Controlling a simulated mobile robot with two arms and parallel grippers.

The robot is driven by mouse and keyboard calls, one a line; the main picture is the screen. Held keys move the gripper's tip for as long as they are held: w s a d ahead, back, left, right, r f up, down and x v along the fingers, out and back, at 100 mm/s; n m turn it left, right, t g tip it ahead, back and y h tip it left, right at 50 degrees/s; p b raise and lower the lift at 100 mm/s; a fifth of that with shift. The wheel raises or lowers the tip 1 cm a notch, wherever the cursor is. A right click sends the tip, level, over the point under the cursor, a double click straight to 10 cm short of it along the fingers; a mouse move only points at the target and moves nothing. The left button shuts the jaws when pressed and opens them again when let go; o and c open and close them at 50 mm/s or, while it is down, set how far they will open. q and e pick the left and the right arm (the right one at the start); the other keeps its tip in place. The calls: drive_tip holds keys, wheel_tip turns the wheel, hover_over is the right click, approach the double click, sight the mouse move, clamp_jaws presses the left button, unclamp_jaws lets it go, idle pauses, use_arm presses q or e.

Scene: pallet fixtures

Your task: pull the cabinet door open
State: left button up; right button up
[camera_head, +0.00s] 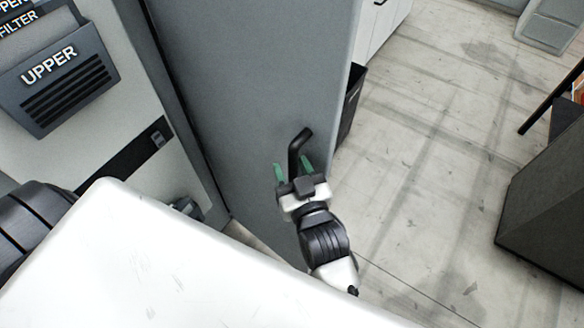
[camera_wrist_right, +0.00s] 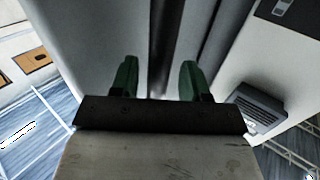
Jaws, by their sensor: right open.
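The cabinet door (camera_head: 235,90) is a tall plain grey panel in the middle of the head view. Its dark, bent bar handle (camera_head: 301,146) stands out near the panel's right edge. My right gripper (camera_head: 293,169) is open, with its green fingertips on either side of the handle. In the right wrist view, the dark handle (camera_wrist_right: 166,45) runs between the two separated green fingers of the same gripper (camera_wrist_right: 157,78). I cannot tell whether either finger touches it. I cannot tell from these views whether the door is ajar. My left gripper is not in view.
A grey unit with a dark bin labelled UPPER (camera_head: 62,80) stands left of the door. A dark container (camera_head: 351,98) shows behind the door's right edge. A dark grey box-like unit (camera_head: 545,205) stands at the far right. The concrete floor (camera_head: 430,150) between is clear.

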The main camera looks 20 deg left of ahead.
drive_tip(key=shift+s+d+f, duration=0.1)
drive_tip(key=shift+s+d, duration=0.25)
drive_tip(key=shift+d, duration=0.1)
drive_tip(key=b+v, duration=0.3)
drive_tip(key=v, duration=0.6)
drive_tip(key=shift+s+d, duration=0.15)
drive_tip(key=shift+s, duration=0.15)
